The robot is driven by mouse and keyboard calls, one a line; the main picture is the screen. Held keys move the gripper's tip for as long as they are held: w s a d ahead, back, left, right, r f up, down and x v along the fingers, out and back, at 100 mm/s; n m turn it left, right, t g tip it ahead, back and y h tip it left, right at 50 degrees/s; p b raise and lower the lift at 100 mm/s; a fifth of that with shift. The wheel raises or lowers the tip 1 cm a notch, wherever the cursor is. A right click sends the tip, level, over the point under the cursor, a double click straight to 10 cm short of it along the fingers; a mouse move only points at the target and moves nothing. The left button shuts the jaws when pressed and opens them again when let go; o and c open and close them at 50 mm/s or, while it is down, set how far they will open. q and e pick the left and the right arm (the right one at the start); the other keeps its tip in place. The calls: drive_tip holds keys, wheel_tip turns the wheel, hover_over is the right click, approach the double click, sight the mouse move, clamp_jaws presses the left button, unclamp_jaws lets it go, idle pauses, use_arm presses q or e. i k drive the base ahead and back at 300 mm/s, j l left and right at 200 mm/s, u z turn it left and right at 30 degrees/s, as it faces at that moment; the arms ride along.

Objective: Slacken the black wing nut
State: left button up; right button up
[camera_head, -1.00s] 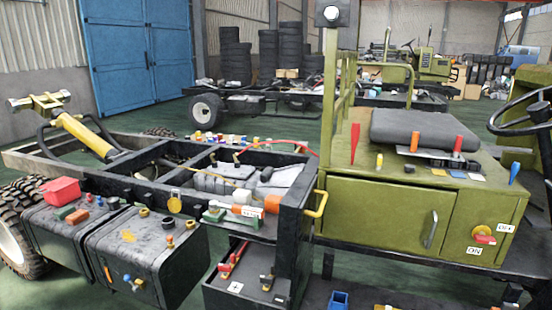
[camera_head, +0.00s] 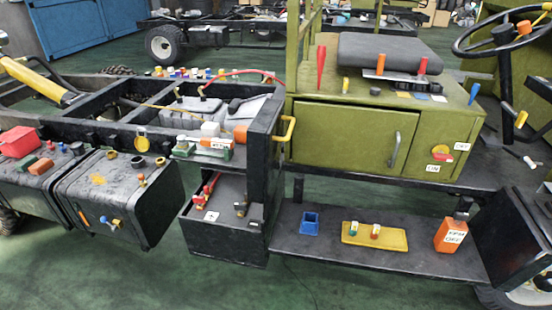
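Neither of my grippers is in view. No part is clear enough for me to name it surely as the black wing nut. A dark box (camera_head: 222,251) sits low at the middle of the chassis. On its top are a red fitting (camera_head: 205,192) at the left and a small dark fitting with a brownish part (camera_head: 241,207) at the right. This dark fitting may be the black wing nut, but it is too small to tell. A white label with a plus sign (camera_head: 211,216) lies near the red fitting.
A green cabinet (camera_head: 340,135) stands to the right. Green floor lies open in front.

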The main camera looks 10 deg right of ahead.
sight(240, 208)
drive_tip(key=i+j, duration=0.7)
drive_tip(key=j+z, duration=0.05)
